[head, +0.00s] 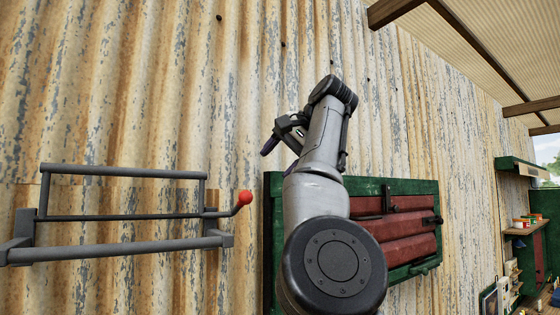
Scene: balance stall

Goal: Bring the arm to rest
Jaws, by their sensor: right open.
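My right arm (320,145) reaches up in the middle of the head view, in front of a corrugated wall. My right gripper (279,156) is at its upper end, turned to the left, with dark purple-tipped fingers apart. Nothing shows between the fingers, though the arm partly hides them. My left gripper is out of view.
A grey metal frame (125,172) with a red ball-ended lever (244,197) is at the left. A green-framed red shutter (405,231) sits behind my arm, partly covered by it. Shelves with small goods (528,222) stand at the far right. The upper wall is clear.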

